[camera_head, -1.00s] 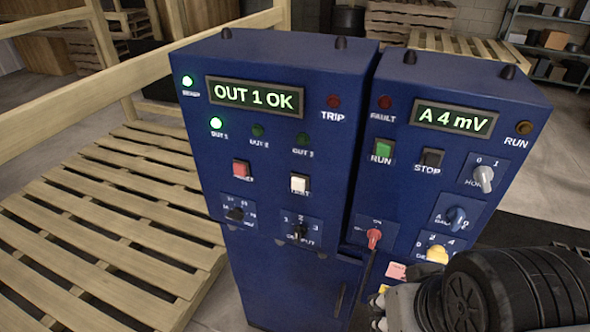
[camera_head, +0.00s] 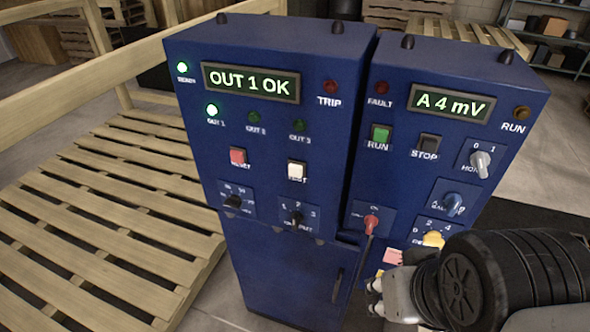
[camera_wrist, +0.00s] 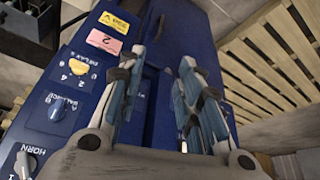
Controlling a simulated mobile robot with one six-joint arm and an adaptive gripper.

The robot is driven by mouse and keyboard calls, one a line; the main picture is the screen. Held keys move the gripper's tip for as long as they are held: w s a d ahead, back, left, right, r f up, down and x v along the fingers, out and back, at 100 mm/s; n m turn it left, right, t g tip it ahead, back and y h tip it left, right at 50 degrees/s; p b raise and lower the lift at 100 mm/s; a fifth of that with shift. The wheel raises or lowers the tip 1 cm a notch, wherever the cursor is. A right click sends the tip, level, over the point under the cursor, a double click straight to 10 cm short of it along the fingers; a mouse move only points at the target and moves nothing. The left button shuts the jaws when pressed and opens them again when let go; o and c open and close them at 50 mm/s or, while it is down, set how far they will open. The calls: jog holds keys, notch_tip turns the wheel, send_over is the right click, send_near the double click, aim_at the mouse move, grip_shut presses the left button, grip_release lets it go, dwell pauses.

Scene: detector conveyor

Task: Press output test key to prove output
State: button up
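The blue detector cabinet (camera_head: 270,260) carries a white key (camera_head: 297,172) whose partly legible label ends in "ST". A red reset key (camera_head: 237,156) sits to its left. An output selector (camera_head: 297,218) marked 1, 2, 3 is below; its exact pointing is hard to read. The left display (camera_head: 251,83) reads OUT 1 OK. The OUT 1 lamp (camera_head: 212,110) is lit green; OUT 2 (camera_head: 254,117) and OUT 3 (camera_head: 298,125) are dark. My gripper (camera_head: 375,297) is low in front of the right cabinet, apart from the white key. Its fingers (camera_wrist: 165,62) are spread and empty in the wrist view.
The right panel holds a display (camera_head: 448,103) reading A 4 mV, a green RUN key (camera_head: 381,134), a dark STOP key (camera_head: 429,144), a red-handled switch (camera_head: 371,224) and a yellow knob (camera_head: 433,238). Wooden pallets (camera_head: 90,200) and a wooden rail (camera_head: 60,100) stand at left.

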jog(key=shift+c, duration=0.5)
grip_shut()
dwell(1.0)
